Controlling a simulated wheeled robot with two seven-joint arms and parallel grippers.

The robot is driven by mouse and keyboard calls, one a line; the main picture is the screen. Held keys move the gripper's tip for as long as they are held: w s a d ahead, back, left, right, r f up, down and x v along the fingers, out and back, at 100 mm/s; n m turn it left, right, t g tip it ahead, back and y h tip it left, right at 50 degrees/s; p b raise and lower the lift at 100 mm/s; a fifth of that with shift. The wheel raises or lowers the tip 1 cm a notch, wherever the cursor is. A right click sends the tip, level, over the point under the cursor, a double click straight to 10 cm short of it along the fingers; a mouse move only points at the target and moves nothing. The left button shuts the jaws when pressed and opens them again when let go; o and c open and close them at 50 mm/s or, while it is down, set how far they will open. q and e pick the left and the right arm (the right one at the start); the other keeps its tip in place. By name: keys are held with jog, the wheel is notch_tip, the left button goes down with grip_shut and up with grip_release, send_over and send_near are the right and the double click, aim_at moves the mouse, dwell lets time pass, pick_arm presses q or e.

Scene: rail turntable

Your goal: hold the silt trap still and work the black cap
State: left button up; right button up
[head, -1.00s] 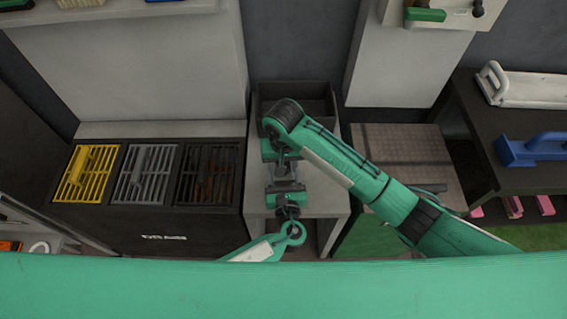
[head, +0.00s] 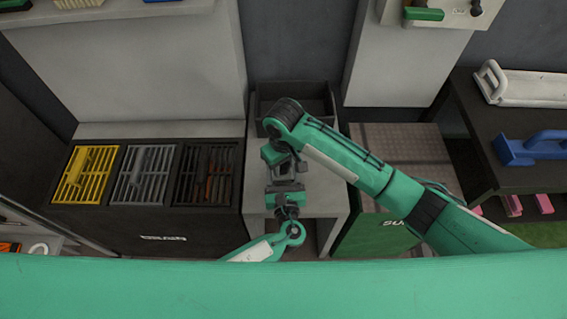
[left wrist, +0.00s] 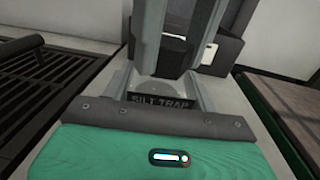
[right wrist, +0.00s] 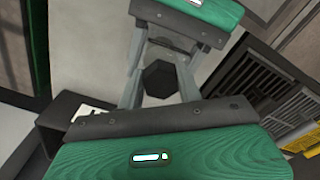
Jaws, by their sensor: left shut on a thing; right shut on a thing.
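The silt trap (left wrist: 163,100) shows its printed label in the left wrist view, on the pale stand below the grippers. The black cap (right wrist: 158,78) is a dark hexagonal piece between the fingers in the right wrist view. My right gripper (head: 287,167) is shut on the cap, coming from the far side. My left gripper (head: 287,187) is shut on the silt trap from the near side, directly opposite. In the head view the grippers hide most of the trap and cap.
A dark open bin (head: 296,100) stands behind the trap on the pale stand (head: 318,190). Yellow (head: 84,175), grey (head: 145,175) and dark (head: 207,177) grates lie to the left. A green-sided box (head: 375,236) is at the right, under my right arm.

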jog(key=n, duration=0.6)
jog(key=shift+w+d, duration=0.1)
jog(key=shift+w, duration=0.1)
jog(key=n, duration=0.3)
jog(key=shift+w+n, duration=0.1)
jog(key=shift+n, duration=1.4)
jog(key=shift+n, duration=0.6)
